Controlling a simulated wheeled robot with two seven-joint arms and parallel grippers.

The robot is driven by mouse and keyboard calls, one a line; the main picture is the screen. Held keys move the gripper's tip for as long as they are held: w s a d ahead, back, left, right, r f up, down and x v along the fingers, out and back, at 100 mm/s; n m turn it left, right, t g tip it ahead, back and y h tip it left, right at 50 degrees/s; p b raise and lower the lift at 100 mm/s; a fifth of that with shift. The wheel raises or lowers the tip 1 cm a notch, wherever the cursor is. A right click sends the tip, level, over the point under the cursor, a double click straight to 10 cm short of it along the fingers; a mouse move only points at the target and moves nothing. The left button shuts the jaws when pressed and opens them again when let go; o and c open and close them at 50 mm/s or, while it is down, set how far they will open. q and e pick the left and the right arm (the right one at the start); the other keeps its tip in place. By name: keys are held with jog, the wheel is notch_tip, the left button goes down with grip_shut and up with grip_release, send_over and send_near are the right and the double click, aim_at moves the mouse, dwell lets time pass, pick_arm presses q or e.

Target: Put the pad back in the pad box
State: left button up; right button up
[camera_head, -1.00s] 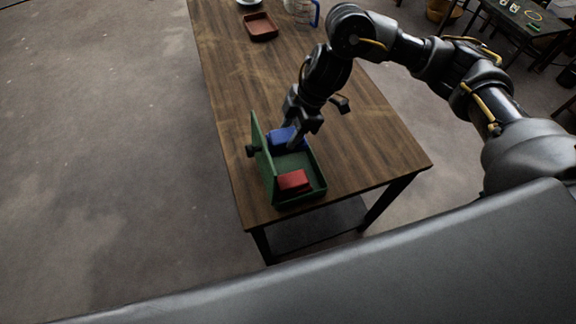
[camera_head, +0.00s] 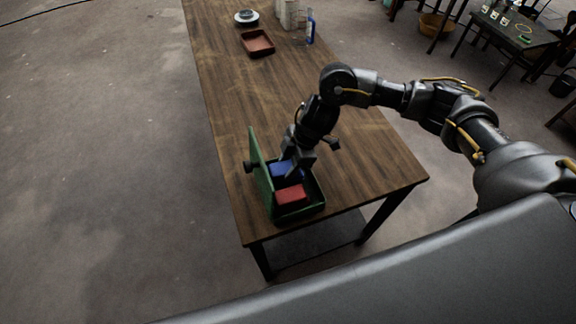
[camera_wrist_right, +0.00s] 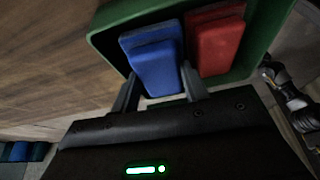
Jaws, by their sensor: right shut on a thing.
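The pad box is a green box (camera_head: 318,188) at the near end of the wooden table, with its lid (camera_head: 261,178) standing up on the left. My right gripper (camera_head: 289,166) reaches down to the box and is shut on a blue pad (camera_head: 281,169). In the right wrist view, the blue pad (camera_wrist_right: 154,62) is between the two fingers (camera_wrist_right: 160,86), within the outline of the green box (camera_wrist_right: 108,45). A red pad (camera_head: 290,195) lies in the near part of the box, close beside the blue one. Whether the blue pad touches the floor is hidden. My left gripper is not in view.
The wooden table (camera_head: 355,150) is clear right of the box and along its middle. A red-brown tray (camera_head: 257,43), a stacked white and dark item (camera_head: 246,17) and a blue-handled container (camera_head: 310,28) stand at its far end.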

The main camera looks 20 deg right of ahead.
jog(key=shift+f, duration=0.65)
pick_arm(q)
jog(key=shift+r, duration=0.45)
pick_arm(e)
jog(key=shift+f, duration=0.1)
jog(key=shift+f, duration=0.25)
jog(key=o, duration=1)
jog(key=shift+c, duration=0.2)
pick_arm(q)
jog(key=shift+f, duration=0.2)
